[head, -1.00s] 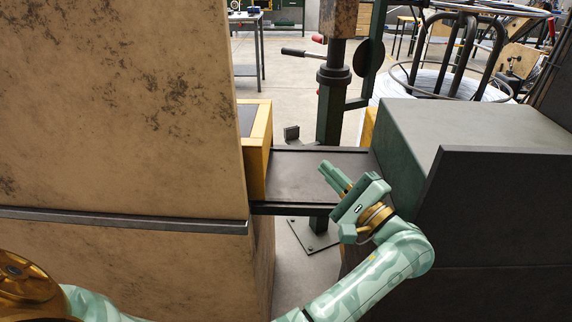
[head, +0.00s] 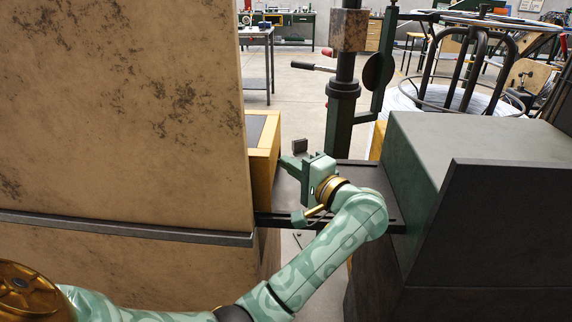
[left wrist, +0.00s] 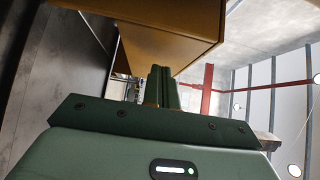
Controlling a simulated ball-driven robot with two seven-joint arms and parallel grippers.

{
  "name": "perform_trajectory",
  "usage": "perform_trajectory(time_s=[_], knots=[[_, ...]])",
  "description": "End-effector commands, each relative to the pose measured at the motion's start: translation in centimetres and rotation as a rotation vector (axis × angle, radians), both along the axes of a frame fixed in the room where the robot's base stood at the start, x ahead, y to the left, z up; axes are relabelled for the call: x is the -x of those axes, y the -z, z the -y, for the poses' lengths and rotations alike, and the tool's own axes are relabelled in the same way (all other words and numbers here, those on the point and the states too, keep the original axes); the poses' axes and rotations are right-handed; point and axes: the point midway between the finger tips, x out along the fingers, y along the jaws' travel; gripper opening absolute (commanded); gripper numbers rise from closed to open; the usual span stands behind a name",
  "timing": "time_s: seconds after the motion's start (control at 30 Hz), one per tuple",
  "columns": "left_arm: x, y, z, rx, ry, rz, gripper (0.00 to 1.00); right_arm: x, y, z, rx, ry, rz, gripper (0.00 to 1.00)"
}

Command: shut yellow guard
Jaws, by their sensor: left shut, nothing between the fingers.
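The yellow guard (head: 263,160) is a boxy yellow panel with a dark inset, standing against the right side of the big beige cabinet. Its lower part is partly hidden by my arm and the cabinet. My left gripper (head: 290,164) is shut and empty, over the dark bed just right of the guard, fingers pointing left towards it. In the left wrist view, the shut fingers (left wrist: 163,78) point at a brownish-yellow panel (left wrist: 170,40), which looks like the guard. I cannot tell whether they touch it. My right gripper is not in view.
The beige cabinet (head: 120,110) fills the left. A grey-green housing (head: 450,135) stands on the right, with another yellow edge (head: 377,139) behind it. The dark bed (head: 350,176) spans the gap. A dark post with a lever (head: 343,88) rises behind the bed.

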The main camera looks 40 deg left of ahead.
Motion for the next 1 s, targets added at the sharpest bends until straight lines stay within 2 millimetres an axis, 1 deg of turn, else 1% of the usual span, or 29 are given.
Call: perform_trajectory(time_s=[0.13,0.47,0.53,0.63,0.83,0.9,1.0], knots=[[0.5,0.0,-0.7,0.001,0.0,-0.001,0.0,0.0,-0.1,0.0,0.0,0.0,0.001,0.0],[0.6,0.1,-0.9,0.001,0.0,-0.001,0.0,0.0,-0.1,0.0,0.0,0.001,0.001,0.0],[0.7,0.1,-1.1,0.001,-0.001,-0.002,0.0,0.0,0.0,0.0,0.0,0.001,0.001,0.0],[1.5,0.3,-2.5,0.002,-0.004,-0.001,0.0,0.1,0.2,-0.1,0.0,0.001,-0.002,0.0],[4.0,0.4,-6.5,-0.001,-0.005,-0.003,0.0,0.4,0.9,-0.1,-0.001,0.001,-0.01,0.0],[4.6,0.3,-7.5,0.0,-0.004,-0.002,0.0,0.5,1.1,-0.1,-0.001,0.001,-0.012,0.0],[5.2,0.2,-8.4,0.0,-0.002,-0.002,0.0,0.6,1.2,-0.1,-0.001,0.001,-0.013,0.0]])
